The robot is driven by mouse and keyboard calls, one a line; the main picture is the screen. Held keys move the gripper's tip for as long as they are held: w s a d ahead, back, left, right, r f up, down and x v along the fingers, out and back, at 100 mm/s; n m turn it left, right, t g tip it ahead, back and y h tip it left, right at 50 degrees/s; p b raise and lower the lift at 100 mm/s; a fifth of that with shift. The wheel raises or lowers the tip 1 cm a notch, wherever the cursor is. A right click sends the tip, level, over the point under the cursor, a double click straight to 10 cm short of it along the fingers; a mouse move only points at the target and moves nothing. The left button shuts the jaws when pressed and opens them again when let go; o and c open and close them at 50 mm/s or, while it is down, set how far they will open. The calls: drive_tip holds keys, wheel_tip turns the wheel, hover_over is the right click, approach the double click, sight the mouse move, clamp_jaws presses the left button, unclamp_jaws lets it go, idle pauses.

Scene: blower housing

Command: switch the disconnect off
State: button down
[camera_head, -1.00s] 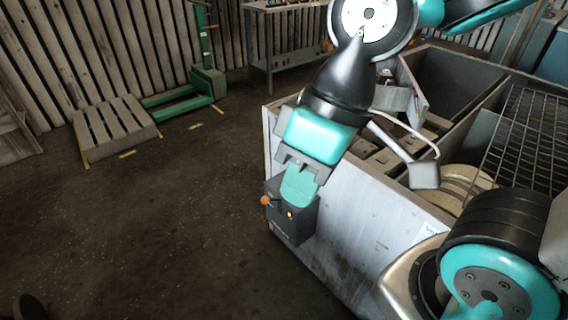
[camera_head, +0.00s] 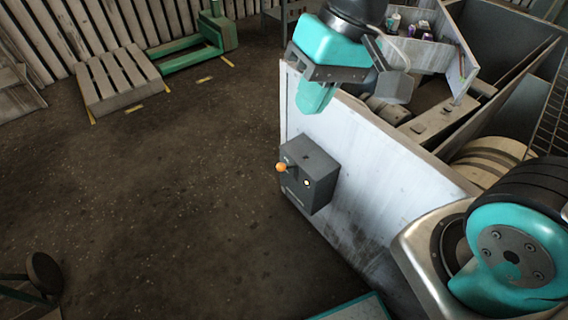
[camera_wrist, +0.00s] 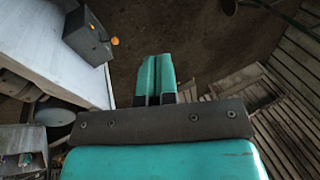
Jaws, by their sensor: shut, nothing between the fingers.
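The disconnect is a dark grey box (camera_head: 312,178) on the end face of the pale metal housing.
The pale housing (camera_head: 372,165) has open compartments on top, with round wooden-looking parts (camera_head: 490,160) inside. A wooden pallet (camera_head: 115,82) and a green pallet jack (camera_head: 190,55) stand at the back left. The floor (camera_head: 180,190) left of the box is clear.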

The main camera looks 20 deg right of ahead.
drive_tip(key=w+d+f+m+b, duration=0.2)
drive_tip(key=w+f+m+b, duration=0.4)
drive_tip(key=w+f, duration=0.5)
drive_tip(key=m+b, duration=0.4)
drive_tip(key=m, duration=0.7)
hover_over(282, 164)
drive_tip(key=s+d, duration=0.1)
drive_tip(key=d, duration=0.4)
wheel_tip(282, 164, down, 16)
drive_tip(key=shift+a+f+t+h, duration=0.15)
drive_tip(key=shift+f+t+h, duration=0.05)
drive_tip(key=shift+t+h, duration=0.2)
drive_tip(key=shift+s, duration=0.1)
drive_tip(key=b+x, duration=0.1)
drive_tip(key=x, duration=1.3)
drive_tip(key=shift+b, duration=0.3)
drive_tip(key=shift+s+a+f, duration=0.1)
